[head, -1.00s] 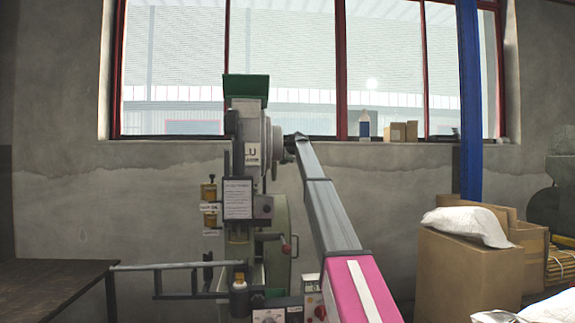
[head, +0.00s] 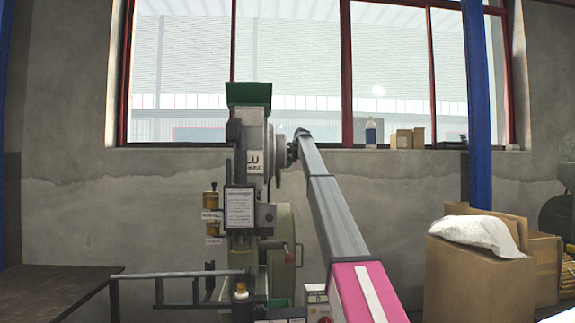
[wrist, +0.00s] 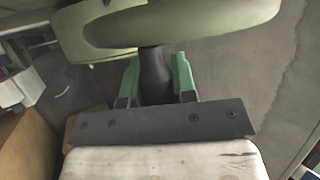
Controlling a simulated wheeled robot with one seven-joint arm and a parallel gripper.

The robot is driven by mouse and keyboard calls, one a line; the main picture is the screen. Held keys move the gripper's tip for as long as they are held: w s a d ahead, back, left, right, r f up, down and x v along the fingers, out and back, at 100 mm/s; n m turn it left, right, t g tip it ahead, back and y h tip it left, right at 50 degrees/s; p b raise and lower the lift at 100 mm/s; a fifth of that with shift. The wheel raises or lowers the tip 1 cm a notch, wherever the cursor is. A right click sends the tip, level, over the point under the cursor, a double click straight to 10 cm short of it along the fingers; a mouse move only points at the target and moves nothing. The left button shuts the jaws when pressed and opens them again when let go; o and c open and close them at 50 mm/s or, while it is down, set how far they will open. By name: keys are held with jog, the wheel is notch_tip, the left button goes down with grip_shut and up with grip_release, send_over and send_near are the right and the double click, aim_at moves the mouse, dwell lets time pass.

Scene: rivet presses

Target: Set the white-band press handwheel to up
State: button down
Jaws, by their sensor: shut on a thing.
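The press (head: 254,140) stands in the middle of the head view, with a green top and a white label. I cannot make out a white band on it. Its grey round handwheel (head: 277,160) is on the right side of the press head, seen nearly edge-on. My gripper (wrist: 155,78) has green fingers, shut around a dark handle (wrist: 155,65) below a pale rounded rim (wrist: 180,22) in the wrist view. In the head view my gripper (head: 293,151) is small and dark beside the handwheel. The handwheel's exact angle cannot be told.
A dark table (head: 55,285) stands at the left, with a metal rail (head: 180,274) before the press. Cardboard boxes (head: 470,275) with a white sack (head: 485,235) stand at the right. A blue post (head: 478,100) rises behind them. A window sill runs behind the press.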

jog(key=shift+w+r, duration=0.1)
jog(key=c, duration=0.9)
grip_release()
jog(key=v, duration=1)
jog(key=shift+d+r, duration=0.2)
jog(key=shift+r, duration=0.05)
jog(key=shift+f, duration=0.1)
